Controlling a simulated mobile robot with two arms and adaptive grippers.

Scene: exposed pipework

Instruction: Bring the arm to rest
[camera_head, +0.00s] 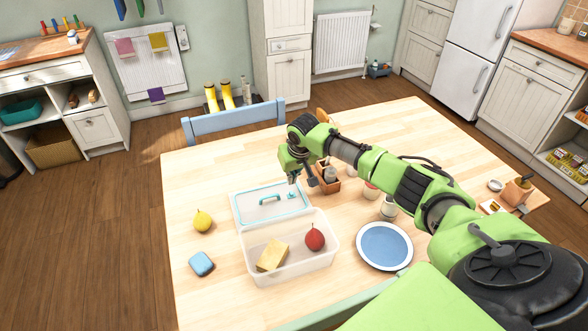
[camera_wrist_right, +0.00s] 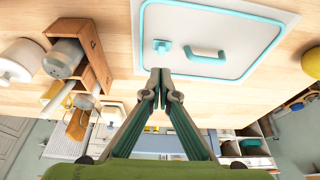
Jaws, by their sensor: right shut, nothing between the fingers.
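My right arm reaches in from the right over the wooden table (camera_head: 420,125) in the head view. Its gripper (camera_head: 293,180) points down above the table, just beyond the far right corner of a clear lid (camera_head: 255,212) with a teal rim and handle. In the right wrist view the fingers (camera_wrist_right: 160,75) are shut with nothing between them, and the lid (camera_wrist_right: 215,25) lies beyond their tips. The gripper appears apart from the lid. My left gripper is in neither view.
A clear open box (camera_head: 290,274) holds a yellow block (camera_head: 272,254) and a red fruit (camera_head: 315,237). A yellow pear (camera_head: 203,221), blue block (camera_head: 201,264), blue plate (camera_head: 385,245) and wooden caddy (camera_head: 327,184) stand around it. The table's far right is clear.

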